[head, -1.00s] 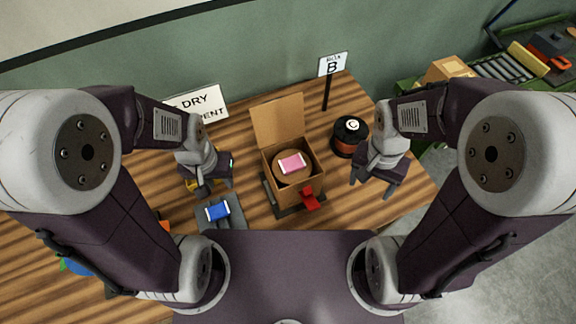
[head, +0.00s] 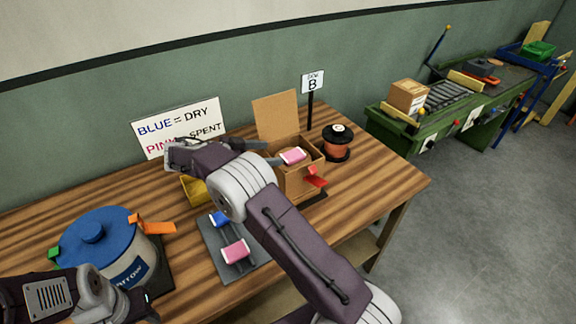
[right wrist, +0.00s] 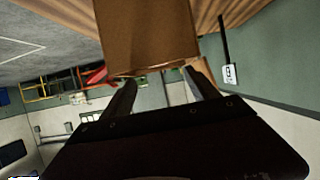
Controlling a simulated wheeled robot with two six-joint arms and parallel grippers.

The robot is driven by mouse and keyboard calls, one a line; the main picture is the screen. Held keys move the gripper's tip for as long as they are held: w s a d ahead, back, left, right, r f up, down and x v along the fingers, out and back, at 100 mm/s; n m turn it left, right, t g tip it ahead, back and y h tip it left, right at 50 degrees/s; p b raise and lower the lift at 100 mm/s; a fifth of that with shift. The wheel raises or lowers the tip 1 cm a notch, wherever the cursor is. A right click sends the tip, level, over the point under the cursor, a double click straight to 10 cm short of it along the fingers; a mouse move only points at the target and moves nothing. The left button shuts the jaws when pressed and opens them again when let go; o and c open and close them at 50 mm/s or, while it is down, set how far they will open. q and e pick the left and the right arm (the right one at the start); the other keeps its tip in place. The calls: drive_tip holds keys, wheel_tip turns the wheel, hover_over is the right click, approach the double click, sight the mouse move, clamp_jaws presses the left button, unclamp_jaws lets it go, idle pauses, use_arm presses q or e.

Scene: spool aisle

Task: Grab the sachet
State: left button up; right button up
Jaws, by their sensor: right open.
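A pink sachet (head: 292,156) lies at the mouth of the open cardboard box (head: 299,180). A blue sachet (head: 220,218) and another pink sachet (head: 235,251) lie on a grey tray (head: 214,246) in front. My right gripper (head: 272,152) is open at the left side of the box, its fingers pointing right toward the boxed sachet. In the right wrist view, the open fingers (right wrist: 161,90) have brown cardboard beyond them; no sachet shows clearly there. My left gripper (head: 150,305) is at the lower left, partly cut off; its jaws are unclear.
A sign (head: 180,127) reads blue is dry, pink is spent. A blue-lidded pot (head: 108,245) stands at left, a yellow bin (head: 194,190) behind my right arm. A black-and-orange spool (head: 337,143) and a "B" sign (head: 312,82) stand right of and behind the box.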

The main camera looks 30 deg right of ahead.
sight(292, 155)
use_arm(q)
drive_tip(key=shift+s+a+r, duration=0.3)
drive_tip(key=shift+s+a, duration=0.05)
drive_tip(key=shift+a, duration=0.1)
use_arm(e)
drive_tip(key=x, duration=0.2)
drive_tip(key=p+x, duration=0.1)
drive_tip(key=x, duration=0.5)
drive_tip(key=shift+s+f+p, duration=0.3)
drive_tip(key=shift+p, duration=0.1)
use_arm(q)
drive_tip(key=shift+w+d+r, duration=0.1)
drive_tip(key=shift+r, duration=0.6)
use_arm(e)
drive_tip(key=c, duration=1.4)
